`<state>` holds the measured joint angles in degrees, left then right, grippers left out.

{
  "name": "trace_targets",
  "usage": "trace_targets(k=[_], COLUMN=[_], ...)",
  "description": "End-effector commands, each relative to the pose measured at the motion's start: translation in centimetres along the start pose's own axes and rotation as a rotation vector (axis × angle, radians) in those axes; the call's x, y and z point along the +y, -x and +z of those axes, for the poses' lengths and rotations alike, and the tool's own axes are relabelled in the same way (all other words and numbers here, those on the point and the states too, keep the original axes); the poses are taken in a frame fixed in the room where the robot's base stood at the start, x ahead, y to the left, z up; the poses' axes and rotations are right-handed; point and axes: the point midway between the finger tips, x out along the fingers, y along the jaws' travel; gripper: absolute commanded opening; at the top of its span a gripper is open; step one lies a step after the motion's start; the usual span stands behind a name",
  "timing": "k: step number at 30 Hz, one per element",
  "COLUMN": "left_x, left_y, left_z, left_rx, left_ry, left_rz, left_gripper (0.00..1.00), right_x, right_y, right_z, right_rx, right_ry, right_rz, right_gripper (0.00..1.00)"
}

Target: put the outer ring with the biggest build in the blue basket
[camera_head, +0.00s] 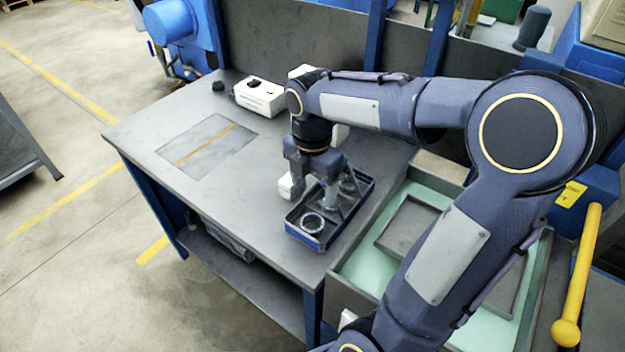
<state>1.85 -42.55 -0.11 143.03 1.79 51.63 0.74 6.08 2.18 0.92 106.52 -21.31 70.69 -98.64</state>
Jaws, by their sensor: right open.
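The blue basket (303,241) is a shallow tray with a dark inside on the grey table, right of the middle. A metal ring (312,224) lies flat in its near part. Another round part (349,184) shows in its far part, half hidden by my right gripper. I cannot compare their sizes. My right gripper (317,197) points down over the basket with its fingers apart. No ring shows clearly between the fingers, and its exact height is hard to tell. My left gripper is not in view.
A white device (260,97) stands at the table's back, beside a small black knob (218,87). A marked plate (207,146) lies on the left of the table. A green-floored bin (358,268) adjoins on the right. A yellow handle (582,270) stands at far right.

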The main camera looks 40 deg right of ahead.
Motion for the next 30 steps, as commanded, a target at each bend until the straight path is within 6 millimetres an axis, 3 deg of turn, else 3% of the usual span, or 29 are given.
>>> trace_targets(k=[4, 7, 15, 21, 25, 30], left_x=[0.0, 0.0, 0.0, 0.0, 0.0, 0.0], left_y=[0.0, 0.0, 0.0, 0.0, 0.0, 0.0], left_z=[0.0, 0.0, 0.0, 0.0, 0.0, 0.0], left_rx=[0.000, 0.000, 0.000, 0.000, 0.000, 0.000], left_ry=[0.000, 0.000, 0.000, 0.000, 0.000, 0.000], left_rz=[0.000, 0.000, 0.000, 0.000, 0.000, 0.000], left_gripper=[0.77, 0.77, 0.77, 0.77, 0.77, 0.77], right_x=[-0.5, -2.0, -7.9, -10.5, -11.1, -11.2], right_y=[1.0, 1.5, 1.8, 0.8, 0.3, 0.2], right_z=[-0.5, -1.7, -8.0, -11.4, -12.4, -12.6], right_rx=[0.010, 0.045, 0.335, 0.580, 0.662, 0.684], right_ry=[-0.062, -0.247, -1.137, -1.643, -1.798, -1.842], right_rz=[0.021, 0.072, 0.214, 0.189, 0.158, 0.146], right_gripper=[0.73, 0.73, 0.73, 0.73, 0.73, 0.73])
